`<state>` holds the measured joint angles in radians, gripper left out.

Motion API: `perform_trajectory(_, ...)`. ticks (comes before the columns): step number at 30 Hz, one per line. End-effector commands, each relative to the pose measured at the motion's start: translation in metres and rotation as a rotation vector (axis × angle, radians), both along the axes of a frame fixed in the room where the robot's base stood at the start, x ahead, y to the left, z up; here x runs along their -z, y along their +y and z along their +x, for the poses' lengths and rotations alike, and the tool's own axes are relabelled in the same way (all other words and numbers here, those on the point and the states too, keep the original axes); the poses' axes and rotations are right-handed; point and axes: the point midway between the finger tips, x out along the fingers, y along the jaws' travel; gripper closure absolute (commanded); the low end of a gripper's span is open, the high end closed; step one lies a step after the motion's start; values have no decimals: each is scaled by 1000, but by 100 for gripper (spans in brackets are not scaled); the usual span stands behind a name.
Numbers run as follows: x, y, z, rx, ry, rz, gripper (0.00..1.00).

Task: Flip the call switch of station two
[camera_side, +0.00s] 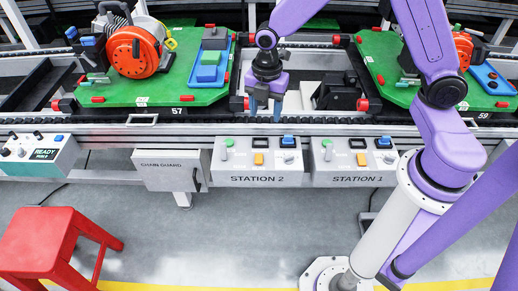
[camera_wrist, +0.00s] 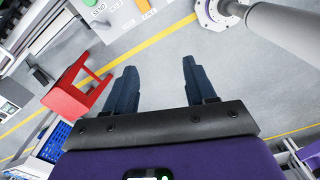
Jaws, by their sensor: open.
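The grey station 2 box (camera_side: 258,180) hangs on the front of the conveyor, with its name on its front face. Its top carries a green knob (camera_side: 229,142), an orange button (camera_side: 259,159), a blue control (camera_side: 288,140) and a small black display. The control labels are too small to read in the side view, so I cannot tell which is the call switch. My gripper (camera_side: 265,104) points down above the conveyor's front rail, behind the box and apart from it. It is open and empty; its two dark fingers (camera_wrist: 156,85) also show in the wrist view.
A similar station 1 box (camera_side: 352,180) adjoins on the right; a chain guard box (camera_side: 171,169) is left. Green pallets (camera_side: 180,91) with parts sit on the conveyor. A red stool (camera_side: 40,241) stands front left. A control box labelled SEND (camera_wrist: 110,14) shows in the wrist view.

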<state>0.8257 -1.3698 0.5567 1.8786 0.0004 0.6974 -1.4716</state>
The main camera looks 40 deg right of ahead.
Motion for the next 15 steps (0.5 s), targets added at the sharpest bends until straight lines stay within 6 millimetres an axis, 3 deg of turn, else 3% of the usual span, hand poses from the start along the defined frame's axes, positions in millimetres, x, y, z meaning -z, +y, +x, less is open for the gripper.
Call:
perform_trajectory(3,35,-19,36,-129,7,-5,45)
perform_trajectory(6,57,-32,56,-225,8,-6,45)
perform_trajectory(10,75,-45,71,-307,7,-6,45)
perform_trajectory(15,86,-50,76,-343,8,-6,45)
